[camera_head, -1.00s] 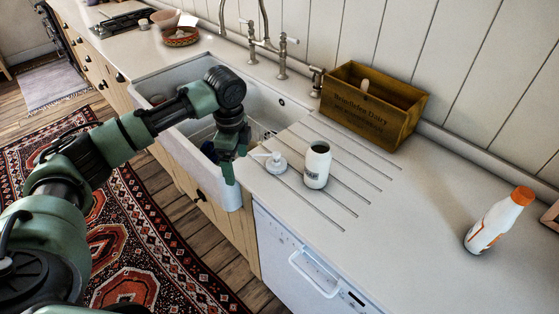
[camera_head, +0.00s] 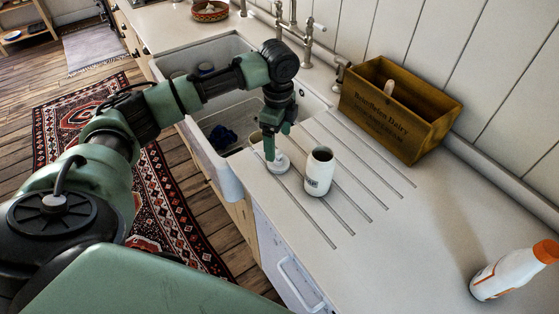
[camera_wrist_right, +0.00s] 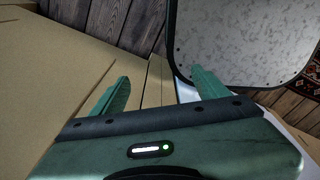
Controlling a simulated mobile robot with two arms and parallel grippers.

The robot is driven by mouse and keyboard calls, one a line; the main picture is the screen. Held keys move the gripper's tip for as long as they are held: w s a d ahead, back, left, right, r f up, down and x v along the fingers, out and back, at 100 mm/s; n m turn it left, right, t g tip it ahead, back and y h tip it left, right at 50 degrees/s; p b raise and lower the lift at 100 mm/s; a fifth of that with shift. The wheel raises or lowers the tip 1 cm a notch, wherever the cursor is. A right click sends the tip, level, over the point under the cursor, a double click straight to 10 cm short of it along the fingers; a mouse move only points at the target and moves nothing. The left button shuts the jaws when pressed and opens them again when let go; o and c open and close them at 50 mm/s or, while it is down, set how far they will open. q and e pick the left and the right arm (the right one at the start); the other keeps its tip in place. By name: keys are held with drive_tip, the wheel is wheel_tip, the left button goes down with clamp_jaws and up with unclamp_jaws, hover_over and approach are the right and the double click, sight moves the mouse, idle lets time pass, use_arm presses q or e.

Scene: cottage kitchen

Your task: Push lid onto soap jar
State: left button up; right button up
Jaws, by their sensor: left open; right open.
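The soap jar (camera_head: 319,173) is white with a dark open mouth and stands upright on the grooved drainboard. The white lid with its pump (camera_head: 279,164) stands on the counter just left of the jar, apart from it, partly hidden by my left gripper. My left gripper (camera_head: 270,152) is open and points down right at the lid; whether its fingers touch the lid I cannot tell. In the right wrist view my right gripper (camera_wrist_right: 158,90) is open with nothing between its fingers, away from the jar and lid.
A wooden box (camera_head: 402,110) stands behind the jar by the wall. The sink (camera_head: 222,113) opens left of the drainboard, with a tap (camera_head: 295,30) behind. The counter right of the jar is clear.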

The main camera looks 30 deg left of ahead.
sight(278, 152)
use_arm(q)
drive_tip(key=shift+f, duration=0.25)
wheel_tip(278, 152, down, 2)
drive_tip(key=shift+w+d+p, duration=0.15)
drive_tip(key=shift+p, duration=0.15)
drive_tip(key=shift+w+f, duration=0.1)
drive_tip(key=shift+f, duration=0.1)
drive_tip(key=shift+s+f+p, duration=0.2)
drive_tip(key=shift+f+p, duration=0.15)
drive_tip(key=shift+p, duration=0.05)
wheel_tip(278, 152, down, 4)
drive_tip(key=shift+r+p, duration=0.15)
drive_tip(key=shift+p, duration=0.55)
drive_tip(key=shift+f, duration=0.35)
use_arm(e)
drive_tip(key=r, duration=0.2)
drive_tip(key=shift+w+r, duration=0.2)
drive_tip(key=shift+r, duration=0.15)
